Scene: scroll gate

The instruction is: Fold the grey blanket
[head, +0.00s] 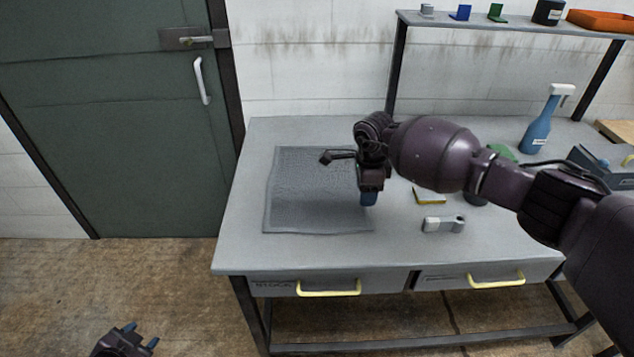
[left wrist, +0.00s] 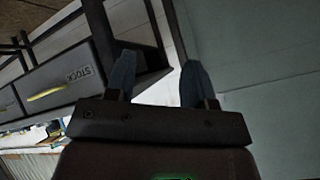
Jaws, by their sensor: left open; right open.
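The grey blanket (head: 308,192) lies flat and spread out on the left part of the workbench in the head view. My right gripper (head: 369,198) points down at the blanket's right edge and hides part of that edge. Whether its fingertips touch the cloth cannot be told. My left gripper (head: 142,338) is low at the bottom left of the head view, over the floor and away from the bench. In the left wrist view its two blue fingers (left wrist: 158,82) are apart with nothing between them.
The grey workbench (head: 235,205) has yellow-handled drawers (head: 330,288). A yellow sponge-like item (head: 430,196), a pale grey block (head: 444,224), a blue spray bottle (head: 540,125) and a dark toolbox (head: 605,165) stand to the right. A shelf (head: 500,24) is behind. A green door (head: 110,120) is at left.

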